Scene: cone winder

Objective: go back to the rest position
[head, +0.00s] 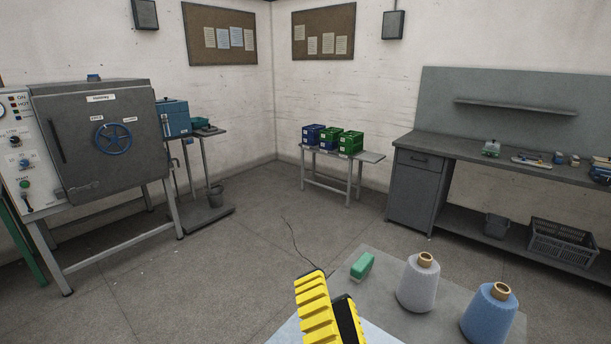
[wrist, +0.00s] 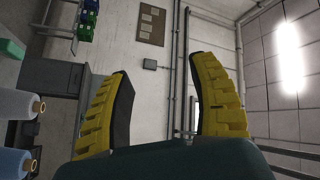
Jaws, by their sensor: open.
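My gripper (head: 328,283) shows at the bottom centre of the head view, its yellow ribbed fingers raised beside a grey table top (head: 388,284). In the wrist view my gripper (wrist: 160,65) has its two fingers wide apart with nothing between them. A grey yarn cone (head: 417,284) and a blue yarn cone (head: 487,314) stand upright on the table, to the right of the gripper and apart from it. A green block (head: 362,266) lies on the same table, nearer the gripper. The wrist view is turned sideways and looks at walls and ceiling.
A workbench (head: 412,161) with small items stands along the right wall. A low stand (head: 370,156) at the back holds blue and green crates (head: 350,142). A grey machine with a blue handwheel (head: 114,138) stands at left. The floor between them is mostly open.

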